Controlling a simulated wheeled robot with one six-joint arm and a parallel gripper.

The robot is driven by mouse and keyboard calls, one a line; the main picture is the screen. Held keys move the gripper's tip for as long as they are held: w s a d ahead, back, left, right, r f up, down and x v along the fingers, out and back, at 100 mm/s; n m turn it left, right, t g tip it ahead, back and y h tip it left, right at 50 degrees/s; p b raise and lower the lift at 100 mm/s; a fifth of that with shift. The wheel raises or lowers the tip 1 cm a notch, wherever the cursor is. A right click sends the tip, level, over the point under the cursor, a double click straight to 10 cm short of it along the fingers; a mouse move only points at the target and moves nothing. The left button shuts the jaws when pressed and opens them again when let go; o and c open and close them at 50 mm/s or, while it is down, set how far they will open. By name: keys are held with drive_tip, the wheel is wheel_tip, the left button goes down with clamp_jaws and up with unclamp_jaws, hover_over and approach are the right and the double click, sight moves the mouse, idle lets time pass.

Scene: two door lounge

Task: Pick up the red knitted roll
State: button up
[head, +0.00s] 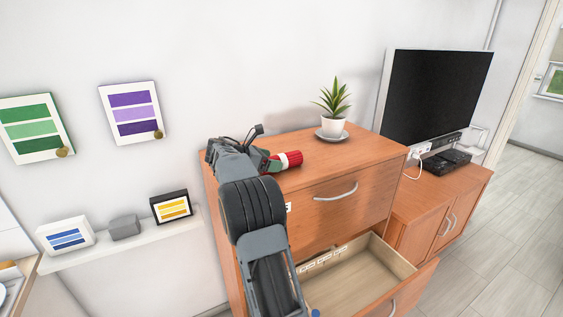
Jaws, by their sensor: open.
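The red knitted roll (291,159) lies on top of the wooden dresser (360,150), near its left part. Its right end shows bright red with a pale band. My gripper (262,160) is at the left side of the roll, low over the dresser top. It is open, but my wrist and arm hide much of it. A dark green piece shows between my wrist and the red part. I cannot tell whether it belongs to the roll or whether the fingers touch the roll.
A potted plant (332,126) on a saucer stands behind and right of the roll. An open drawer (345,285) juts out below. A television (437,93) stands on a lower cabinet at right. A wall shelf (120,240) with small items is at left.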

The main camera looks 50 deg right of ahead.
drive_tip(key=c, duration=1.1)
drive_tip(key=shift+o, duration=0.2)
